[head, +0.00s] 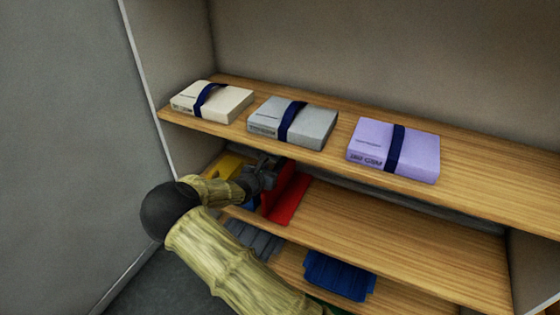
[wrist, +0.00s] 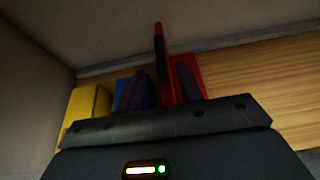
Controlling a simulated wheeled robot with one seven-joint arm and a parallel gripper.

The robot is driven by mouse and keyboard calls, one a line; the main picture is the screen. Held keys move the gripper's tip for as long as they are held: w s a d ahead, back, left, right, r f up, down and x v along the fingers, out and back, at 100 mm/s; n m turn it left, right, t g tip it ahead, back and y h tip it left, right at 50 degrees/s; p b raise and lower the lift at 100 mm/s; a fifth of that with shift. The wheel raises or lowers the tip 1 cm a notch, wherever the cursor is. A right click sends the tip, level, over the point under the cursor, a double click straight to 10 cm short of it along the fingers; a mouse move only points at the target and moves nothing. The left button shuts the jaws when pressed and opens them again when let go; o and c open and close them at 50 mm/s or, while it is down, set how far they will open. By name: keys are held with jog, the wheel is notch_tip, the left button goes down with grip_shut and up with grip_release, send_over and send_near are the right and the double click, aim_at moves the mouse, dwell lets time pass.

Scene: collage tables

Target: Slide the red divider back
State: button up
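The red divider (head: 288,196) stands upright on the middle shelf, towards its left end, with a flat red base. In the wrist view its thin upright panel (wrist: 159,42) rises in the middle, seen nearly edge-on. My gripper (head: 264,174) is at the divider's left side in the head view and hides part of it. In the wrist view the two dark fingers of my gripper (wrist: 163,88) stand apart, one on each side of the panel, with gaps visible. Whether a fingertip touches the panel is hard to tell.
A yellow item (head: 224,166) and a blue item (wrist: 121,92) stand left of the divider. The middle shelf (head: 390,235) is bare to its right. The upper shelf (head: 340,152) with three strapped boxes lies close above.

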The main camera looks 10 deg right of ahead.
aim_at(278, 165)
jog(key=p+x, duration=0.2)
jog(key=x, duration=0.6)
jog(key=shift+w+d, duration=0.1)
jog(key=shift+d, duration=0.05)
grip_shut()
